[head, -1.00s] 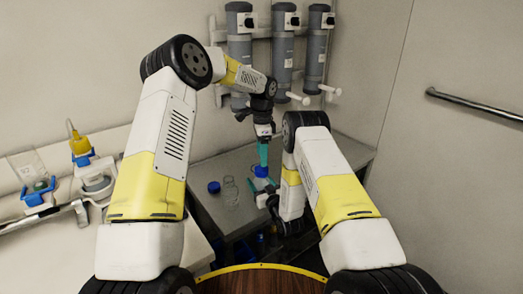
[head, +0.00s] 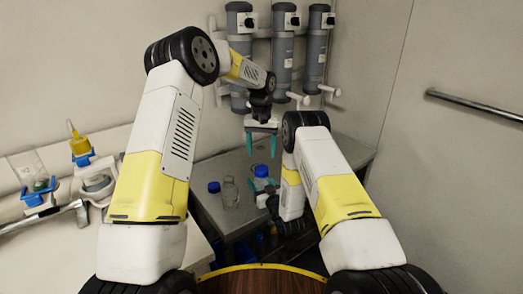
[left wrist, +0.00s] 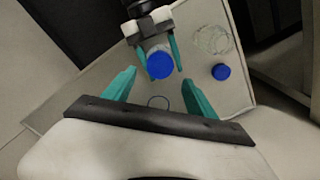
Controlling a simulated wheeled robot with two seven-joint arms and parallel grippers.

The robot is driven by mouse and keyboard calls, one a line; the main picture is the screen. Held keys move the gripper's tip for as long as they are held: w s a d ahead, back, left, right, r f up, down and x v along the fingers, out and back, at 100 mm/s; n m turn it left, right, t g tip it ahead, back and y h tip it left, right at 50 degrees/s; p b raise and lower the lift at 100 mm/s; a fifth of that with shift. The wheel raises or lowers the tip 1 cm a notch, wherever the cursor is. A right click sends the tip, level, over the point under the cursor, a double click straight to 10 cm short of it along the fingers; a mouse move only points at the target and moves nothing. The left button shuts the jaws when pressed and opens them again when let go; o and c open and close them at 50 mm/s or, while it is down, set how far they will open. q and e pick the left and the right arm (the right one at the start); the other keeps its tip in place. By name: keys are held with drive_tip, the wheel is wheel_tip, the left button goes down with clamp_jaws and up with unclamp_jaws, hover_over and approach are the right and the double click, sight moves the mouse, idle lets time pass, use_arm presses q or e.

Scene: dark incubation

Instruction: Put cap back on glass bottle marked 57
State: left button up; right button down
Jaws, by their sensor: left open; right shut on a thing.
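A glass bottle (head: 262,184) with a blue cap (head: 262,171) on its top stands upright between the fingers of my right gripper (head: 265,188). In the left wrist view, the blue cap (left wrist: 160,65) shows from above with the right gripper's teal fingers on both sides of the bottle. I cannot read any number on it. My left gripper (head: 262,147) is open and empty, above the capped bottle and apart from it. Its spread teal fingers show in the left wrist view (left wrist: 157,88).
A clear glass bottle (head: 230,193) without a cap stands on the grey table (head: 212,215), left of the held one. A second blue cap (head: 214,187) lies beside it. Grey cylinders with white handles (head: 282,50) hang on the wall behind.

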sight(261, 168)
use_arm(q)
drive_tip(key=shift+f, duration=4)
drive_tip(key=shift+c, duration=0.3)
clamp_jaws()
drive_tip(key=shift+o, duration=1.1)
unclamp_jaws()
drive_tip(key=shift+r, duration=0.1)
wheel_tip(261, 168, up, 12)
